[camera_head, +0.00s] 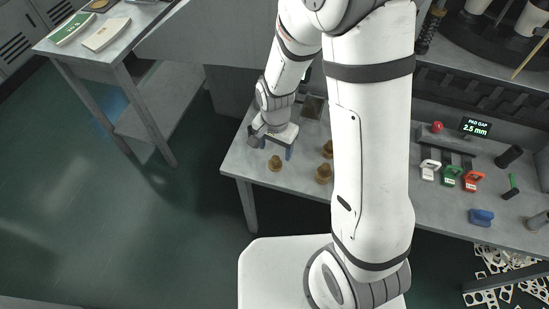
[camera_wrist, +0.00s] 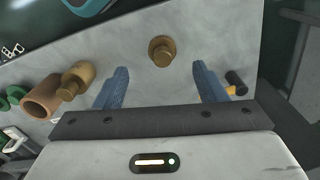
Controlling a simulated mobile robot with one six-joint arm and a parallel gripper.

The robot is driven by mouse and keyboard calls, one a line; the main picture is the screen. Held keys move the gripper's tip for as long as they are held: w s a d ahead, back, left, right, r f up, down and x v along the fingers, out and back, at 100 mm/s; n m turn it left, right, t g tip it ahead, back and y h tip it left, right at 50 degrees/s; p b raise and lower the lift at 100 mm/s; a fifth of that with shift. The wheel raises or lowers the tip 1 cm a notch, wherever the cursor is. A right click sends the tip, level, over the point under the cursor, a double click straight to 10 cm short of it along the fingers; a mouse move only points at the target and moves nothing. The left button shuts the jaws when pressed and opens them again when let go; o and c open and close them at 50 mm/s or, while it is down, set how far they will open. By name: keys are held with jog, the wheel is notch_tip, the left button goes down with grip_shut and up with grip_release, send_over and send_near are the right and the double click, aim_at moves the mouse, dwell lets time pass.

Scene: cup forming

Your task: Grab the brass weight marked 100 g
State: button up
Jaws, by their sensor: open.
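Several brass weights with knobs stand on the grey bench. The smallest-looking one (camera_head: 275,163) stands near the bench's left front, and a larger one (camera_head: 323,173) and another (camera_head: 327,148) stand to its right. No mark is readable, so I cannot tell which is 100 g. My gripper (camera_head: 271,149) is open and empty, just behind the left weight. In the wrist view, my blue fingers (camera_wrist: 160,70) are apart, and a brass weight (camera_wrist: 162,51) stands beyond the tips, roughly centred between them, untouched. Another brass weight (camera_wrist: 77,79) stands left of the fingers.
A brown cylinder (camera_wrist: 42,97) is at the wrist view's left; a dark object with a yellow part (camera_wrist: 235,84) lies near the right finger. White, green and red clamp-like pieces (camera_head: 451,174) and a blue block (camera_head: 481,217) are on the bench's right. Open floor lies left.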

aim_at(275, 158)
jog(key=shift+w+d+f, duration=0.1)
jog(key=shift+w+f, duration=0.1)
jog(key=shift+f, duration=1.7)
jog(key=shift+w+f, duration=0.2)
jog(key=shift+f, duration=1.65)
jog(key=shift+c, duration=0.3)
jog(key=c, duration=1.1)
